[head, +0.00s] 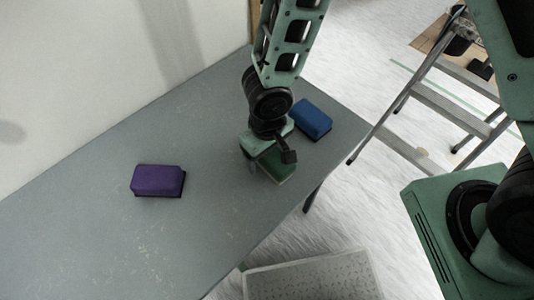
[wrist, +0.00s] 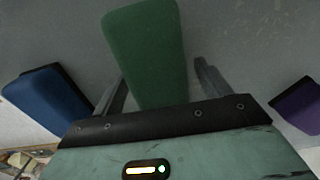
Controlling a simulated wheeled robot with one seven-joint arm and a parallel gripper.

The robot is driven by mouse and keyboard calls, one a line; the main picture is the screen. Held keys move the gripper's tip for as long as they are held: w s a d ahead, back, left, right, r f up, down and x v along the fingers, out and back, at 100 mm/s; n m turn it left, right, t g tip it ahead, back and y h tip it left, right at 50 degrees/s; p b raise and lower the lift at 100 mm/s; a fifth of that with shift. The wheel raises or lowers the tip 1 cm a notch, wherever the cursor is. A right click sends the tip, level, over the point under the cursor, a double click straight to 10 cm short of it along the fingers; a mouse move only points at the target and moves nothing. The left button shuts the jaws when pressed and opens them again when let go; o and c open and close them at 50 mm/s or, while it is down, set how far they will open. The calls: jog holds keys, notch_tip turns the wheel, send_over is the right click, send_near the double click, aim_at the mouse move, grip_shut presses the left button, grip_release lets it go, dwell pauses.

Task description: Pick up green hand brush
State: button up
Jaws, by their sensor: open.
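The green hand brush (wrist: 146,50) lies on the grey table. In the head view the brush (head: 277,166) is partly hidden under my gripper (head: 266,165). In the wrist view my gripper (wrist: 160,88) is open, with one finger to the left of the brush and one to the right. The brush reaches from between the fingers out past their tips. I cannot tell whether either finger touches it.
A blue brush (head: 311,119) lies close by at the right, and a purple brush (head: 157,180) lies farther left on the grey table (head: 85,225). A stepladder (head: 440,103) stands on the floor at the right. A grey textured box (head: 312,278) is below the table's front edge.

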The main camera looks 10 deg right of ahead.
jog(key=shift+f, duration=0.15)
jog(key=c, duration=1.2)
jog(key=shift+o, duration=0.2)
notch_tip(320, 180, up, 10)
jog(key=shift+r+p, duration=0.1)
jog(key=shift+p, duration=0.7)
jog(key=o, duration=0.5)
jog(key=c, duration=0.4)
